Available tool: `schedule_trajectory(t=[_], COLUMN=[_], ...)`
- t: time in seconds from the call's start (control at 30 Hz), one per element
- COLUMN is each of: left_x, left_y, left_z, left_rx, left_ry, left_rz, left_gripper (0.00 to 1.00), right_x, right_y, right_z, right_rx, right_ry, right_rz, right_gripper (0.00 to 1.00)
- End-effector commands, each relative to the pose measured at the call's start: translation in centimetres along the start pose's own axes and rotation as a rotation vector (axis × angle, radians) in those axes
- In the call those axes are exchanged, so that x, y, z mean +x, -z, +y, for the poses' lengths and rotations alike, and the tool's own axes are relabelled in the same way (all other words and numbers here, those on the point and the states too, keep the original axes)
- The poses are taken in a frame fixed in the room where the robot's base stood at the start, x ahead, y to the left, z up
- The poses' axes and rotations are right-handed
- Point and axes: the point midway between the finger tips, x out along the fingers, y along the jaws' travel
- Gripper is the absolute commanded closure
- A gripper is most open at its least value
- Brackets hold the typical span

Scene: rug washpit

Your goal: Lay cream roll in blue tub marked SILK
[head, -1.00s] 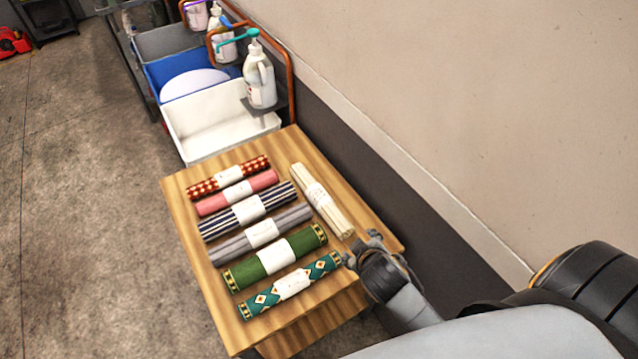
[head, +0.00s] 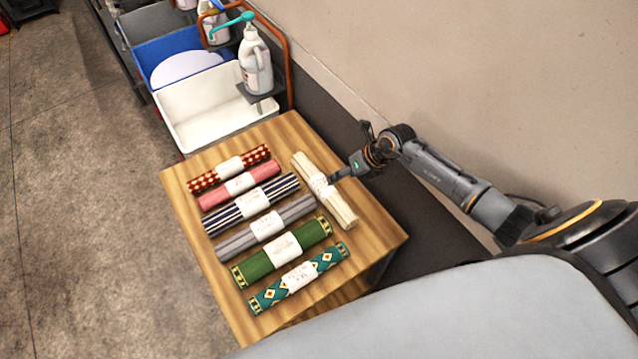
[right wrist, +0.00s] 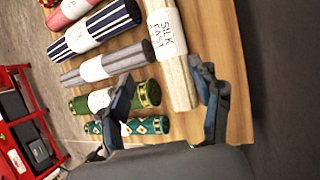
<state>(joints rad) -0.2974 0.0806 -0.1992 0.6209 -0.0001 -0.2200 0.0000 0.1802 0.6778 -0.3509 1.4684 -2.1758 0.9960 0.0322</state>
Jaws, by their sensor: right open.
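The cream roll (head: 341,209) lies along the right side of the wooden table, with a white paper band around its middle. In the right wrist view the cream roll (right wrist: 177,82) has a band with "SILK" readable on it. My right gripper (head: 336,177) is open and empty at the roll's right side, close to the band. In the right wrist view its fingers (right wrist: 165,103) appear on either side of the roll's near end; whether they touch it I cannot tell. The blue tub (head: 143,61) stands beyond the white tub, with a white rounded shape inside. No marking is readable on it. My left gripper is out of view.
Several other banded rolls, among them a green roll (head: 255,268) and a grey roll (head: 240,249), lie side by side on the table (head: 385,238). A white tub (head: 178,130) and a pump bottle (head: 257,70) stand behind it. A wall runs along the right.

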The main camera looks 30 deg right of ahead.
Motion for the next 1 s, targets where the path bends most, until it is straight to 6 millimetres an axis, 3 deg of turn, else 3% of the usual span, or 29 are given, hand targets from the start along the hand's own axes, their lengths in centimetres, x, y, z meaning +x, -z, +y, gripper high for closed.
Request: schedule_trajectory(t=[0.13, 0.6, 1.0], left_x=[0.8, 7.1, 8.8], left_y=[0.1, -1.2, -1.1], left_z=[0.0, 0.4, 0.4], left_rx=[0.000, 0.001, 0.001], left_ry=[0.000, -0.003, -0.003], left_rz=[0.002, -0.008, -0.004], left_gripper=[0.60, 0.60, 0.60], right_x=[0.6, 7.7, 9.7], right_y=[0.9, 1.3, 1.3], right_z=[-1.8, -2.0, -1.9], right_rx=[-0.016, -0.015, -0.015], right_ry=[0.051, 0.048, 0.047], right_rz=[0.050, 0.047, 0.046], right_gripper=[0.36, 0.36, 0.36])
